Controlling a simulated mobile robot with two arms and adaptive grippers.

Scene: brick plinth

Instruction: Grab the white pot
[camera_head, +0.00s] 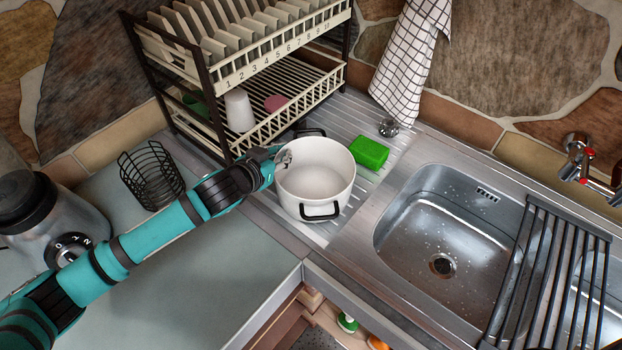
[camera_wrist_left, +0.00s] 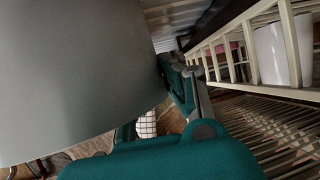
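The white pot (camera_head: 318,180) stands upright on the ribbed metal drainboard, its black handles at front and back. Inside it looks empty. My left gripper (camera_head: 281,158) is at the pot's left rim, with a grey fingertip showing just inside the wall. In the left wrist view the pot (camera_wrist_left: 70,70) looms grey and large at the left. One finger of my left gripper (camera_wrist_left: 172,90) lies close against the pot's edge there; the other is mostly hidden by the pot. I cannot tell whether the fingers clamp the wall. My right gripper is in neither view.
A two-tier dish rack (camera_head: 235,75) with plates and cups stands close behind the pot. A green sponge (camera_head: 369,152) lies right of it. The sink (camera_head: 440,222) is further right. A black wire basket (camera_head: 151,178) and a blender (camera_head: 45,215) are at left.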

